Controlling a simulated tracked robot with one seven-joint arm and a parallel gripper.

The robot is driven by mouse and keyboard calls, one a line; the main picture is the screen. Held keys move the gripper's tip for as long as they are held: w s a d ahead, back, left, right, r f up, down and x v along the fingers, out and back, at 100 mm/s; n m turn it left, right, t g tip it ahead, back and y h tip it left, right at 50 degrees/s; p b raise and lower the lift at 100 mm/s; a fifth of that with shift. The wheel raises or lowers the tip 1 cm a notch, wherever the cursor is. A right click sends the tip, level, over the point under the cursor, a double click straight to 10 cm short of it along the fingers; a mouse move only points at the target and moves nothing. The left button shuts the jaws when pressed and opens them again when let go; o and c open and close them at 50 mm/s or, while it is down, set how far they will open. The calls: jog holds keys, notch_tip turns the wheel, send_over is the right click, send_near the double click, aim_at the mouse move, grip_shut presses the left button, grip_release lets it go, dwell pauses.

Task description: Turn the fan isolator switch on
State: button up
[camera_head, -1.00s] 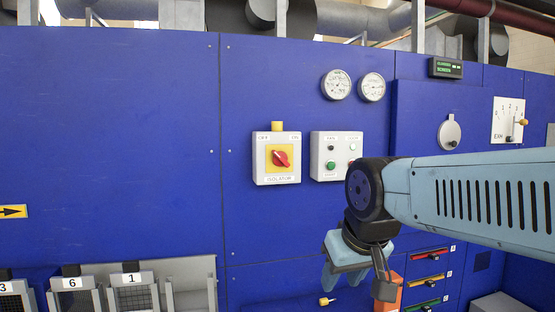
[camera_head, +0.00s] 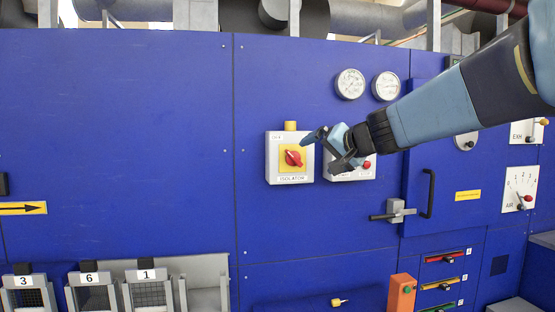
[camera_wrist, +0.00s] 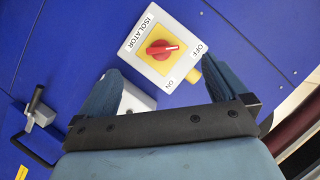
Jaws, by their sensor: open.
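The fan isolator (camera_head: 272,160) is a white box on the blue panel with a yellow plate and a red rotary knob (camera_head: 293,157). In the wrist view, the red knob (camera_wrist: 160,49) lies ahead, above the gap between the fingers, with its handle lying toward the OFF label rather than ON. My gripper (camera_head: 328,150) is open and empty, just right of the isolator in the head view. In the wrist view, the blue fingers of my gripper (camera_wrist: 165,82) are spread apart. They do not appear to touch the knob.
A white push-button box (camera_head: 362,172) is right of the isolator, partly hidden by my gripper. A yellow block (camera_head: 290,126) sits on top of the isolator. A door latch (camera_head: 395,211) and black handle (camera_head: 429,194) are lower right. The panel left of the isolator is clear.

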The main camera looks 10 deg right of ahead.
aim_at(296, 159)
jog(key=shift+m+t, duration=0.3)
jog(key=shift+m, duration=0.1)
jog(key=x, duration=0.4)
jog(key=d+r+x, duration=0.1)
jog(key=x, duration=0.4)
jog(key=w+x, duration=0.1)
jog(key=x, duration=0.4)
jog(key=shift+w+d+r, duration=0.1)
jog(key=shift+w+d, duration=0.05)
jog(key=shift+d, duration=0.15)
jog(key=c, duration=1)
jog(key=shift+d, duration=0.15)
jog(key=shift+c, duration=0.3)
